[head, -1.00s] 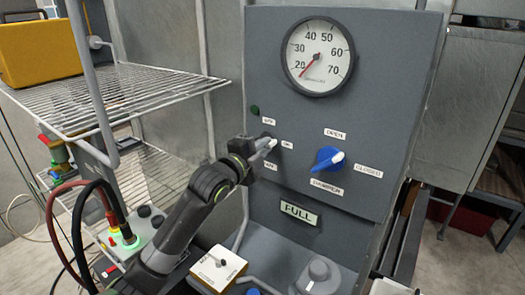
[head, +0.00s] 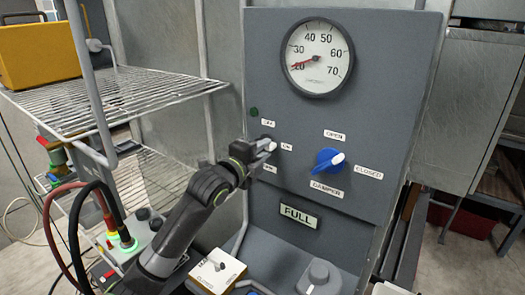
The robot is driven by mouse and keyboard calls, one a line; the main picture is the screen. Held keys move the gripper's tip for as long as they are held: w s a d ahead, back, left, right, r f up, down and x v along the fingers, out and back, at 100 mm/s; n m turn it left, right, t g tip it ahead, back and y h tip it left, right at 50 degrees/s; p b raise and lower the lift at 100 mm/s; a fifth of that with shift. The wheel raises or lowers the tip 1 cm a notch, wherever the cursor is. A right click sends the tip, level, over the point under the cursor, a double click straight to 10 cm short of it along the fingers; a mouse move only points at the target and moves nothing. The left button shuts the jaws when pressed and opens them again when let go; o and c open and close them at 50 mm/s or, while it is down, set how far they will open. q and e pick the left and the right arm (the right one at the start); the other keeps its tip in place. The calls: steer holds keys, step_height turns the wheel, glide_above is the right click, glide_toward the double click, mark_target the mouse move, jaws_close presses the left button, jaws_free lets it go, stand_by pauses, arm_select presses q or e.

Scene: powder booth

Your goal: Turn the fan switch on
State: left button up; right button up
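The grey control panel (head: 400,90) faces me. On its left side is the fan switch area, with a small label above, an "ON" label (head: 286,146) to the right and another small label below. My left gripper (head: 268,147) is at this switch, its fingertips over or against it. The fingers and wrist hide most of the switch, so I cannot tell its position or whether the fingers are closed on it. A dark green round lamp (head: 254,112) sits above left and looks unlit. My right gripper is not in view.
A round gauge (head: 318,57) has its red needle near 20. A wire shelf (head: 120,95) stands left of my arm. A cream switch box (head: 216,274) lies below.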

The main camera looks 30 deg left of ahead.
arm_select(q)
steer(key=shift+o, duration=0.9)
steer(key=shift+s, duration=0.1)
steer(key=s+a+b, duration=0.1)
steer(key=s+a, duration=0.1)
steer(key=s, duration=1.5)
steer(key=shift+a, duration=0.15)
